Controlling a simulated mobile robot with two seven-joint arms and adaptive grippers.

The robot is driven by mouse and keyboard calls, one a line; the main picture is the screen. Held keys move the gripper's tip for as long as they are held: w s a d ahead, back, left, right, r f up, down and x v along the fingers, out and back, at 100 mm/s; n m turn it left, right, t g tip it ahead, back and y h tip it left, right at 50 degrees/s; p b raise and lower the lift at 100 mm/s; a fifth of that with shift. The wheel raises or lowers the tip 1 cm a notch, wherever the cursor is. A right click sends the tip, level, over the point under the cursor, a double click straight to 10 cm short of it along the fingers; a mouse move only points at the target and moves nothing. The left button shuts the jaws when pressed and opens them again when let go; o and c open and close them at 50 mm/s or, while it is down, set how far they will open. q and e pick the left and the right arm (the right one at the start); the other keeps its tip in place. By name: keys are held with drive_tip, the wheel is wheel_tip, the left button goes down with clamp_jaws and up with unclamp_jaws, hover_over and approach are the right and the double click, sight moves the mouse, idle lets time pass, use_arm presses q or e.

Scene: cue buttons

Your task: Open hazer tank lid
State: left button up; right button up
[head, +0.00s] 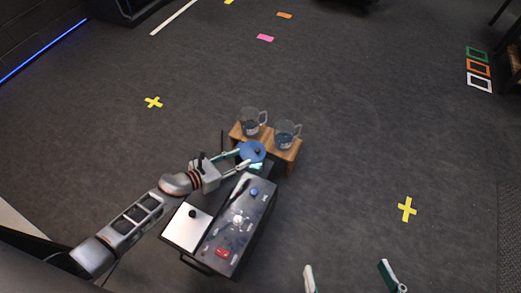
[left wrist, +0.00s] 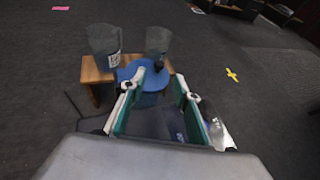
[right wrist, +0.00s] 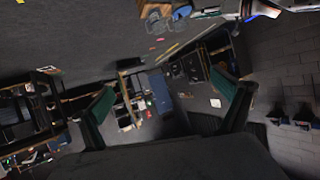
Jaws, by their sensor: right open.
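The hazer (head: 262,200) is a dark box on the floor with buttons and a red patch on its top. At its far end is a round blue lid (head: 246,147) with a black knob, also in the left wrist view (left wrist: 128,72). Blue shows below the lid; whether the lid is seated or raised I cannot tell. My left gripper (head: 244,158) is open, its fingertips close to the lid, with the knob between and just beyond them in the left wrist view (left wrist: 159,77). Contact is unclear. My right gripper (head: 346,265) is open and empty, away from the hazer.
A wooden stand (head: 283,152) beside the tank bears two clear jugs (head: 249,127) (head: 284,136) with handles, close to my left gripper. A white plate (head: 187,231) with a black knob lies at the hazer's left.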

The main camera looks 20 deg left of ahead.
sight(257, 150)
use_arm(q)
drive_tip(key=shift+w+d+f, duration=0.1)
drive_tip(key=shift+w+f, duration=0.1)
drive_tip(key=shift+w, duration=0.05)
drive_tip(key=b+x, duration=0.2)
drive_tip(key=x, duration=0.3)
drive_tip(key=shift+w+d+f, duration=0.2)
drive_tip(key=shift+w+d, duration=0.05)
drive_tip(key=shift+w+d+f, duration=0.1)
drive_tip(key=shift+w+d, duration=0.3)
drive_tip(key=shift+w, duration=0.25)
use_arm(e)
drive_tip(key=a+m, duration=0.1)
drive_tip(key=a, duration=0.1)
drive_tip(key=s+a+m, duration=0.1)
drive_tip(key=shift+s+a+f+m+y, duration=0.1)
drive_tip(key=shift+f+m+y, duration=0.2)
drive_tip(key=shift+f+y, duration=0.1)
use_arm(q)
drive_tip(key=shift+c, duration=0.3)
clamp_jaws()
